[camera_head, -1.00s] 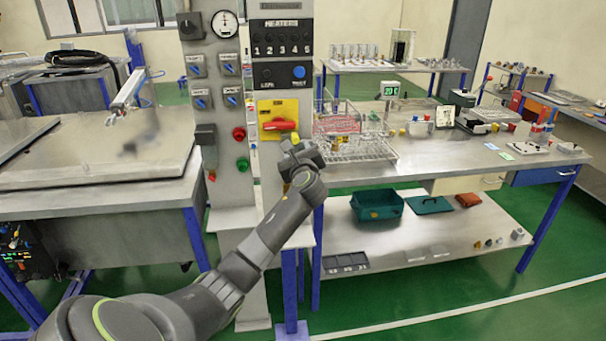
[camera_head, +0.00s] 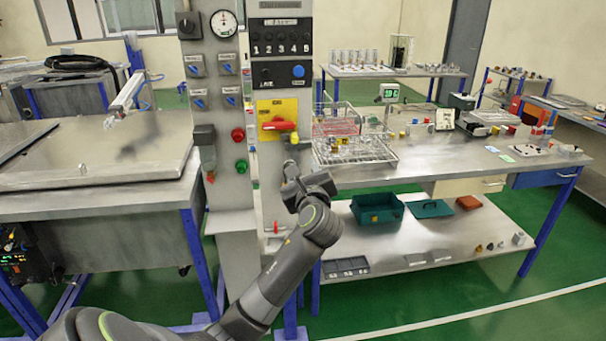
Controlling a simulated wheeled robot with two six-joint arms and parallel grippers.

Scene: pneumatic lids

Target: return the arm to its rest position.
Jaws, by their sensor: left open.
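My left arm comes in from the bottom left. My left gripper (camera_head: 290,172) is open and empty, in front of the grey control column (camera_head: 233,165), just below its yellow plate (camera_head: 268,107). The red rotary handle (camera_head: 274,126) on that plate lies about level. A small yellow piece (camera_head: 294,138) sits at the lower right of the handle, above and apart from my gripper. The fingers are small and partly hidden by the gripper body. My right gripper is not in view.
A metal workbench (camera_head: 440,172) with a wire rack (camera_head: 352,150) stands close on the right. Its lower shelf holds a green bin (camera_head: 377,208). A steel table with a flat lid (camera_head: 95,165) stands left of the column. Green floor (camera_head: 420,300) is open at the lower right.

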